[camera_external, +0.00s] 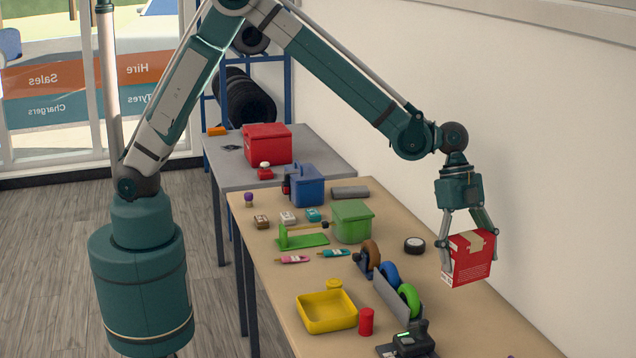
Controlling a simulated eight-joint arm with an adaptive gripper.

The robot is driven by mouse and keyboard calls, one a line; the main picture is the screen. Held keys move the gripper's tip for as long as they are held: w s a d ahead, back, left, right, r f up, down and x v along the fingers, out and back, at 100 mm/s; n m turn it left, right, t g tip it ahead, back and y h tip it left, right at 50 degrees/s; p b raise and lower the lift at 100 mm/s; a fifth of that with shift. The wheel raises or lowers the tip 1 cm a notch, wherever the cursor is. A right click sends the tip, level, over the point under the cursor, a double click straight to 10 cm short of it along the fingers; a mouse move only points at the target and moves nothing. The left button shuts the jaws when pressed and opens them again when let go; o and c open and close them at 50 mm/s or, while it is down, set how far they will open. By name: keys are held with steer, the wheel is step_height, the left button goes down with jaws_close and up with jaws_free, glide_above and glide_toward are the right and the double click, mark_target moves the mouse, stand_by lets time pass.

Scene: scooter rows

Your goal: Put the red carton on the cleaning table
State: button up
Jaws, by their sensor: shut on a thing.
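The red carton (471,268) has a tan tape strip on top and pale print on its sides. My gripper (468,248) is shut on the carton, with a finger on each side of it. The carton appears to be held above the right side of a long wood-topped table (470,326), near the wall. A grey-topped table (224,166) stands behind the wooden one, at its far end. No label in view shows which of them is the cleaning table.
The grey table holds a red bin (267,143) and small items; its right part looks clear. The wooden table holds a blue caddy (305,186), a green bin (352,222), a rack of wheels (397,293), a yellow tray (327,326) and a red can (366,322).

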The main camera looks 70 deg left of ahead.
steer(key=w+a+r+n+t+y+p, duration=0.1)
steer(key=w+a+n, duration=0.25)
steer(key=a, duration=1.05)
steer(key=w+a+n+t, duration=0.2)
steer(key=w+a+n, duration=0.15)
steer(key=a, duration=0.95)
steer(key=s+a+r+n+t+y, duration=0.15)
steer(key=a+n, duration=0.45)
steer(key=a, duration=2.2)
steer(key=w+a+n+g+y, duration=0.1)
steer(key=a+n+y, duration=0.4)
steer(key=a, duration=2.2)
steer(key=s+a+n+b, duration=0.1)
steer(key=s+a+n, duration=0.1)
steer(key=a, duration=1.1)
steer(key=s+a+r+n, duration=0.1)
steer(key=s+a+n, duration=0.2)
steer(key=a, duration=1)
steer(key=s+a+n+b, duration=0.1)
steer(key=s+a+n, duration=0.2)
steer(key=a, duration=1.1)
steer(key=s, duration=0.3)
steer(key=shift+s+r+b, duration=0.2)
steer(key=shift+r+b, duration=0.1)
steer(key=shift+r, duration=0.05)
step_height(320, 180, down, 14)
steer(key=b, duration=0.1)
steer(key=shift+r, duration=0.25)
